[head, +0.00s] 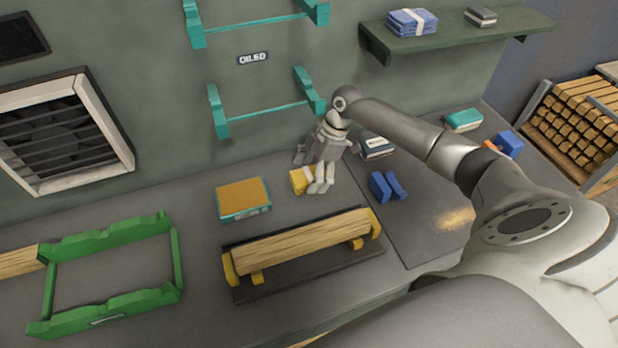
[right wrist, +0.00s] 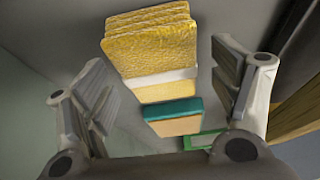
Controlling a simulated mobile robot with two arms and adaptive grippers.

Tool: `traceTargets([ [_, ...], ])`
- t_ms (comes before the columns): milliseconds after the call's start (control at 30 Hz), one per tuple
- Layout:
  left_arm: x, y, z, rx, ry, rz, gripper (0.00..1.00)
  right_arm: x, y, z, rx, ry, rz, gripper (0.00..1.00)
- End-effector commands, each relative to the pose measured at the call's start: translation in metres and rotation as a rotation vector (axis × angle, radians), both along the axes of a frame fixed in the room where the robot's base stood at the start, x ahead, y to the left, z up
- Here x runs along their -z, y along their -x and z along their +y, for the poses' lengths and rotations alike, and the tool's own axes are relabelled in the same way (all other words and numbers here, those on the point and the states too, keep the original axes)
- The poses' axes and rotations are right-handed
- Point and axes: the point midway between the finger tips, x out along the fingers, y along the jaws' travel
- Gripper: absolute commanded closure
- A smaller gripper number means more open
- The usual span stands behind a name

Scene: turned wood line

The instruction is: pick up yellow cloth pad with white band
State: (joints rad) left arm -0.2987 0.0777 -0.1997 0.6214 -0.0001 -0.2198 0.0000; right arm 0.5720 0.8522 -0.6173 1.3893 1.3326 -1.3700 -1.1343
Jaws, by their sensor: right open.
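The yellow cloth pad (head: 297,182) lies on the grey bench, partly hidden behind my right gripper in the head view. In the right wrist view the yellow cloth pad (right wrist: 150,50) looks like a folded stack with a white band (right wrist: 165,78) around it. My right gripper (head: 319,186) is open at the pad. In the wrist view its fingers stand apart on either side of the pad, with visible gaps and nothing gripped. My left gripper is not in view.
A teal-edged block with an orange top (head: 243,198) sits just left of the pad. A wooden bar on a yellow-ended cradle (head: 230,268) lies in front. Blue blocks (head: 380,187) stand to the right. A green frame (head: 105,318) is at left.

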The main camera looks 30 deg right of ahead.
Motion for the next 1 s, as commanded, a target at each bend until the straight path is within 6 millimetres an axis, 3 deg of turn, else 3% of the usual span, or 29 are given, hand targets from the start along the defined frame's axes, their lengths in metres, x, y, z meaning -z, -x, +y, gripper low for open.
traceTargets([
  [667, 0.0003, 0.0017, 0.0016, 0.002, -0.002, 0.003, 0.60, 0.0047, 0.0000, -0.0001, 0.000, 0.000, 0.000, 0.18],
  [1000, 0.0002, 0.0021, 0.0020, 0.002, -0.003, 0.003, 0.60, 0.0047, 0.0001, -0.0001, 0.000, 0.000, 0.000, 0.62],
])
